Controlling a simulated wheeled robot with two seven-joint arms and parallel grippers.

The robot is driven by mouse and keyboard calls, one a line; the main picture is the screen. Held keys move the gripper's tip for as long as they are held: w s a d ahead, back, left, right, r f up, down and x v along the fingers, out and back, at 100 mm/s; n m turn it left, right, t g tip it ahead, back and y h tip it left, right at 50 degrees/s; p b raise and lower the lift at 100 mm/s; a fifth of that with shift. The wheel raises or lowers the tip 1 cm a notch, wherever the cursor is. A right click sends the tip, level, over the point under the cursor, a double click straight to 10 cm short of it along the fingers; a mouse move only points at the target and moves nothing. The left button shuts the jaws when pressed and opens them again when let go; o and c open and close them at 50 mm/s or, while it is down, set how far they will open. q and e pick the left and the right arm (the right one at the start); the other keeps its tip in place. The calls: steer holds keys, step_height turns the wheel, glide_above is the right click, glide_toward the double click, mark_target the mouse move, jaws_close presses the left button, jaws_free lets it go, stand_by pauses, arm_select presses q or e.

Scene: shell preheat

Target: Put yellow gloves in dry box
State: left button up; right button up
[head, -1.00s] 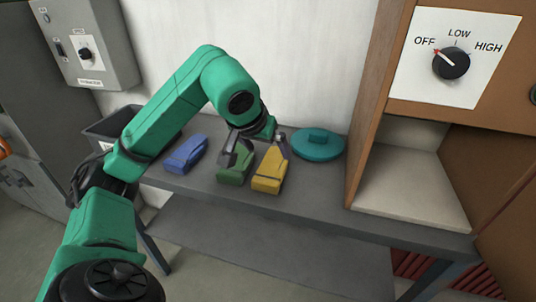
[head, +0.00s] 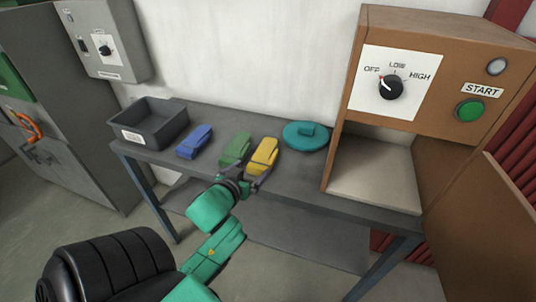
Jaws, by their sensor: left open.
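The yellow gloves (head: 262,155) lie on the grey bench, right of the green gloves (head: 236,149). My left gripper (head: 241,178) is open at the front edge of the bench, close to the near end of the yellow gloves. I cannot tell whether its fingers touch them. A grey open bin (head: 150,132) with a white label stands at the bench's left end and looks empty. A brown cabinet (head: 428,112) with an open front stands at the right end. I cannot read which one is the dry box. My right gripper is not in view.
Blue gloves (head: 194,141) lie between the bin and the green gloves. A round teal lid (head: 306,136) lies between the yellow gloves and the cabinet. The cabinet's dial (head: 391,87) points to OFF. Its inner floor (head: 375,185) is bare.

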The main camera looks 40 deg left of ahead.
mark_target(265, 153)
arm_select(q)
steer(key=p+x, duration=0.1)
steer(key=x, duration=1.2)
steer(key=shift+w+a, duration=0.15)
steer(key=shift+a, duration=0.1)
steer(key=shift+d+r, duration=0.1)
steer(key=shift+r, duration=0.1)
steer(key=c, duration=1.4)
step_height(265, 153, up, 20)
steer(key=p, duration=0.1)
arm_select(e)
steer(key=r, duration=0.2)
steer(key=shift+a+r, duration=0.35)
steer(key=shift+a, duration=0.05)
